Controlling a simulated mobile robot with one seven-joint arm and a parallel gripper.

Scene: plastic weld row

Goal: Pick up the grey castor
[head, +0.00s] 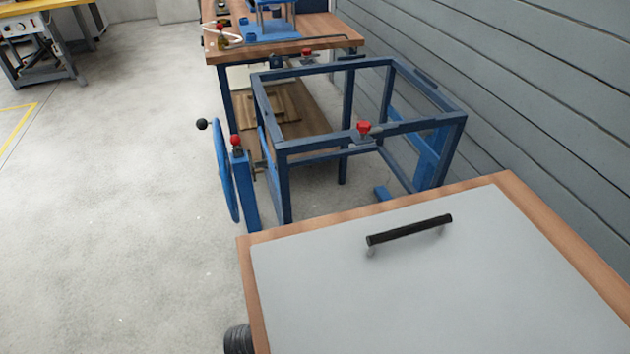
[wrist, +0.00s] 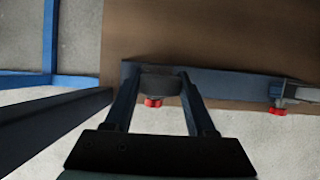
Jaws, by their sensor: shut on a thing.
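In the wrist view my gripper (wrist: 158,82) is shut on the grey castor (wrist: 160,84). The castor is a dark grey piece between the two fingertips, with a small red part showing below it. A dark blue-grey bar passes right beside it; I cannot tell whether the castor touches the bar. My gripper does not show in the head view.
A second grey fitting with a red part (wrist: 278,95) sits at the right on the bar (wrist: 230,82). A blue open frame (head: 285,147) with red-topped fittings stands beyond a grey-topped table (head: 420,290) with a black handle (head: 408,230). Floor is clear at left.

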